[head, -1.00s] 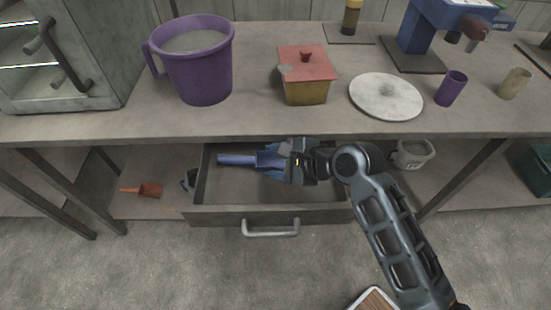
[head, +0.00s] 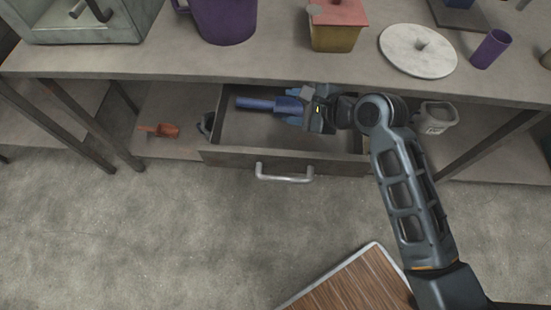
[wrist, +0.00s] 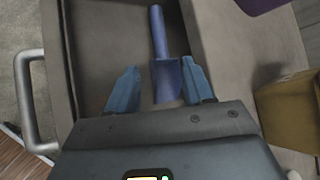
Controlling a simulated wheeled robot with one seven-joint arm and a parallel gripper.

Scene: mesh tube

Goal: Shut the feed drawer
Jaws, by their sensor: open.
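The feed drawer (head: 232,155) stands pulled out below the workbench, with a silver bar handle (head: 285,178) on its front. In the wrist view the handle (wrist: 30,100) shows at the left. A blue scoop (head: 268,104) lies in the drawer, and in the wrist view the scoop (wrist: 162,60) lies ahead of and between my fingers. My gripper (head: 293,108) is open over the drawer, close to the scoop's broad end. In the wrist view its blue fingers (wrist: 160,90) are spread apart. I cannot tell whether they touch the scoop.
The workbench top (head: 300,72) overhangs the drawer and carries a purple mug (head: 225,20), a red-lidded yellow box (head: 335,35) and a round white lid (head: 418,52). An orange scoop (head: 160,130) and a grey pot (head: 436,117) are on the lower shelf. The floor before the drawer is largely clear.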

